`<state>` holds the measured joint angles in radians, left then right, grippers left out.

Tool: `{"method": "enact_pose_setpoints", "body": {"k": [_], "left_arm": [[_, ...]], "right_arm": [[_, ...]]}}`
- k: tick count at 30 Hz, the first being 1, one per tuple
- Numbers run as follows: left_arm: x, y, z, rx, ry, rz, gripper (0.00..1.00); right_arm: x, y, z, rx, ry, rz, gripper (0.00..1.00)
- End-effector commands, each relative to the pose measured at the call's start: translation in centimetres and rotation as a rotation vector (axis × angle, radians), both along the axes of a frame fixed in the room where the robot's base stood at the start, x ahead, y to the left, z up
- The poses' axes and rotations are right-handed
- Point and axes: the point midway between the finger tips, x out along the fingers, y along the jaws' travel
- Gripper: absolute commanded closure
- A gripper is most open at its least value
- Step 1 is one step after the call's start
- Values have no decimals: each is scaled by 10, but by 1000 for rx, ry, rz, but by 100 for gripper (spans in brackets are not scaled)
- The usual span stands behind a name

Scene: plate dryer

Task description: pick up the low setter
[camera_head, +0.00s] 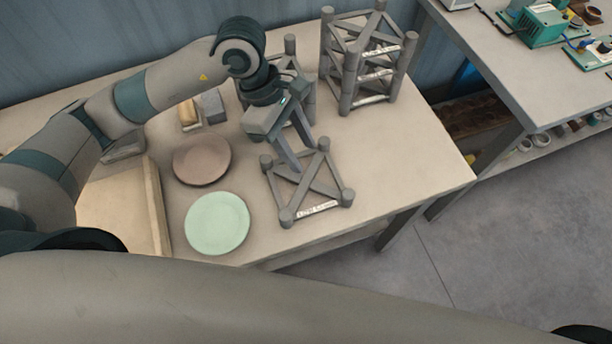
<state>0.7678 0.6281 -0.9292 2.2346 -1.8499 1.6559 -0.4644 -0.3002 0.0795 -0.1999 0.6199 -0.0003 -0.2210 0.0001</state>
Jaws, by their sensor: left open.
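The low setter (322,204) is a short grey square frame with round corner posts, cross bars and a small white label on its front bar. It stands near the front edge of the table, right of the plates. My left gripper (304,160) reaches down over the setter's back left part with its fingers apart. The fingertips overlap the back bar in the picture; I cannot tell whether they touch it. Nothing is seen held between them. My right gripper is not in view.
A tall grey setter (347,84) stands at the back right. Another grey setter (290,47) is partly hidden behind my left gripper. A green plate (217,222) and a brown plate (202,159) lie to the left. The table (415,160) is clear to the right.

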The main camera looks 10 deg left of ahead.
Motion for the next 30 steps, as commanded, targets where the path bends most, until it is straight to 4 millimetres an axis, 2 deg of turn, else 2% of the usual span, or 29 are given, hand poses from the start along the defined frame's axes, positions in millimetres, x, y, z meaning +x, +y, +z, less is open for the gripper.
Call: {"method": "enact_pose_setpoints", "body": {"k": [4, 12, 25, 30], "left_arm": [[-4, -11, -23, 0, 5, 0, 59], [-6, -24, -56, 0, 2, 0, 59], [-6, -25, -61, 0, -1, -1, 59], [-9, -28, -66, 1, 3, 0, 59]], "right_arm": [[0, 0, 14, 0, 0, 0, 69], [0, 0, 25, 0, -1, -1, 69], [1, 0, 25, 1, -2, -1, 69], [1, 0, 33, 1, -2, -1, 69]]}}
